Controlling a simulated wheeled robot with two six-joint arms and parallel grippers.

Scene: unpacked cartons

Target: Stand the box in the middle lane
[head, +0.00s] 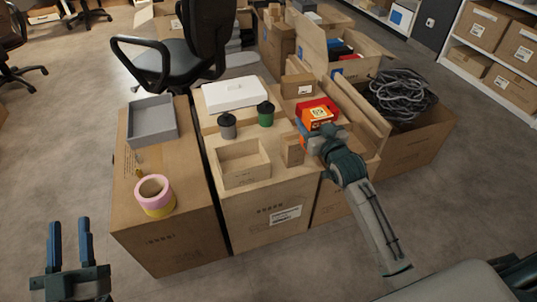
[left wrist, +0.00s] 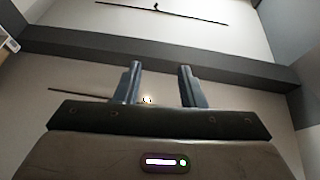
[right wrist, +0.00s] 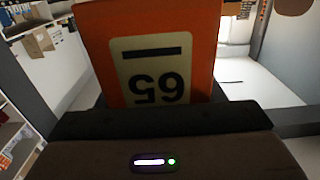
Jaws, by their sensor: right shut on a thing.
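An orange box (head: 321,115) with a pale label is held in my right gripper (head: 318,134), above the right part of the cartons. The right wrist view shows the box (right wrist: 200,40) close up, its "65" label upside down in the picture. The fingers on it are mostly hidden there. Red surfaces (head: 313,104) show just behind the box. Wooden boards (head: 358,103) run beside it on the right and look like lane walls; which is the middle lane I cannot tell. My left gripper (head: 70,238) is open and empty at the lower left, away from the cartons.
On the cartons stand a grey tray (head: 133,122), pink and yellow tape rolls (head: 154,190), a wooden tray (head: 221,170), a white box (head: 238,90), two small canisters (head: 227,131) and a small brown carton (head: 298,88). A carton of cables (head: 403,92) stands at right.

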